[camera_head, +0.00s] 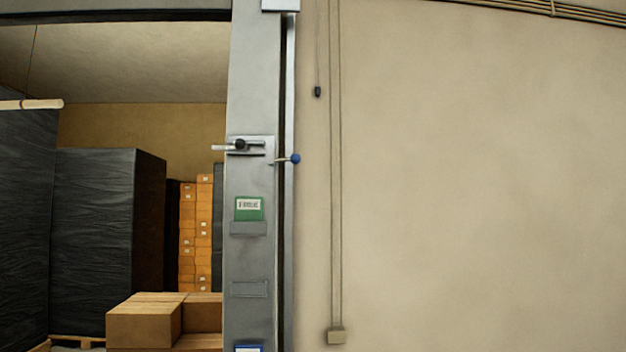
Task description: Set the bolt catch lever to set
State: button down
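A grey metal post (253,100) stands left of the middle. A bolt (227,147) with a dark knob sits in a slotted plate on the post, and its pale end sticks out to the left. Just right of and below it, a short lever with a blue ball knob (295,159) sticks out to the right, about level. I take this as the bolt catch lever. No set marking is legible beside it. My gripper is not in view.
A green card (249,208) sits in a holder on the post. Cords and a small box (336,337) hang before the bare wall at right. Cartons (144,325) and dark wrapped stacks (92,235) stand behind the opening at left.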

aim_at(295, 158)
jog(key=z, duration=0.15)
jog(key=i, duration=1.1)
jog(key=u, duration=0.15)
